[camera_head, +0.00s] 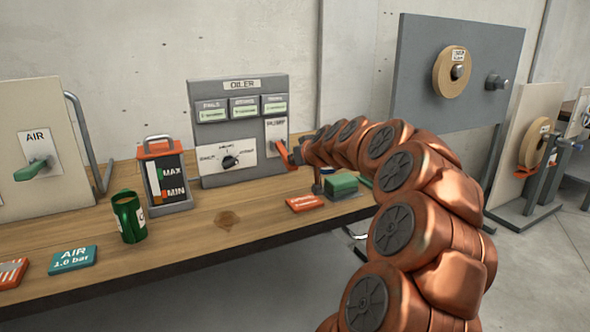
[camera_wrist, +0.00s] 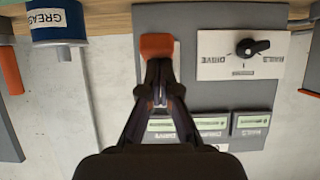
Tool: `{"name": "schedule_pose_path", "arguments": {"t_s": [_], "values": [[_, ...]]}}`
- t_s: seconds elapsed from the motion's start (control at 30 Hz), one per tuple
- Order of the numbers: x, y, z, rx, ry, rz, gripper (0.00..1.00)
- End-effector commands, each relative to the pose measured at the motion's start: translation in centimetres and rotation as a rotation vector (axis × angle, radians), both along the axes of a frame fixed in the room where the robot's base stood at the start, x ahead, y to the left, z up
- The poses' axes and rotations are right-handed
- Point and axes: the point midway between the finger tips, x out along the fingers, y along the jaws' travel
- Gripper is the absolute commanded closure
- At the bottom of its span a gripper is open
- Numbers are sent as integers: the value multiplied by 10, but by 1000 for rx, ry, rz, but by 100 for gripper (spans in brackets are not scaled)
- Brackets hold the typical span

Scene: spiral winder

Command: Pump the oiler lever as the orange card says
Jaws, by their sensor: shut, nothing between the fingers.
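The grey oiler panel (camera_head: 220,172) stands upright on the bench, with an OILER label at its top. Its orange lever (camera_head: 282,152) is at the panel's right side under a PUMP label. In the wrist view the lever's orange end (camera_wrist: 157,46) is just beyond my fingertips. My gripper (camera_head: 297,155) is shut and empty, close to the lever; whether it touches the lever I cannot tell. The fingers also show in the wrist view (camera_wrist: 158,98). An orange card (camera_head: 306,203) lies flat on the bench before the panel; its text is too small to read.
The panel also has a black selector knob (camera_head: 230,161) and small green displays (camera_head: 243,108). Left are an oil level gauge (camera_head: 170,180), a green can (camera_head: 128,216) and a teal AIR card (camera_head: 73,260). A GREASE can (camera_wrist: 58,25) and a green block (camera_head: 341,184) are near my arm.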

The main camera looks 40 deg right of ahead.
Motion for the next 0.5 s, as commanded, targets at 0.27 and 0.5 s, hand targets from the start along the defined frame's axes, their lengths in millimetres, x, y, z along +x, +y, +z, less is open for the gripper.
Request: {"name": "schedule_pose_path", "arguments": {"t_s": [0.27,0.5], "values": [[1,1,-15,-24,-71,3,100],[1,0,-16,-37,-104,1,100]]}}
